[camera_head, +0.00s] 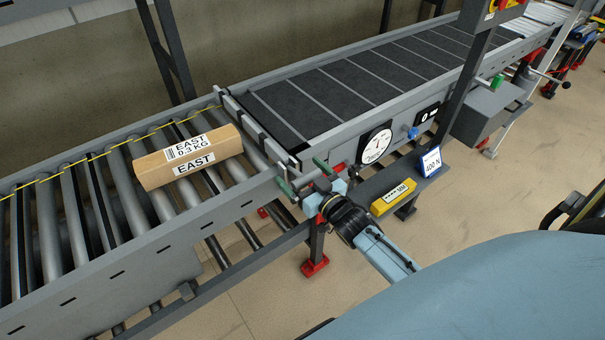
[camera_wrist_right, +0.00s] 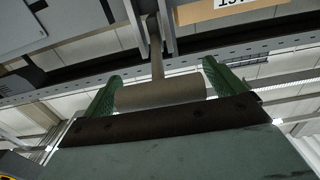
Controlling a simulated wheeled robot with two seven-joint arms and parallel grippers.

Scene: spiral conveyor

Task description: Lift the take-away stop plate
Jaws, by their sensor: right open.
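The take-away stop plate (camera_head: 246,118) appears to be the narrow grey plate across the conveyor, between the rollers and the dark belt. A grey bar handle (camera_wrist_right: 160,92) on a stem hangs close in front of my right gripper in the wrist view. My right gripper (camera_head: 304,177) is at the near end of the plate, beside the conveyor rail. Its green fingers are open, one on each side of the handle. Contact cannot be made out. A brown parcel (camera_head: 188,157) labelled EAST 0.3 KG lies on the rollers left of the plate. My left gripper is not in view.
The dark belt (camera_head: 370,80) runs to the upper right. A round dial (camera_head: 375,144) is on its side rail. A yellow box (camera_head: 393,198) and a blue-and-white 400 N sign (camera_head: 431,161) sit on a shelf below. A dark upright post (camera_head: 472,75) stands right.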

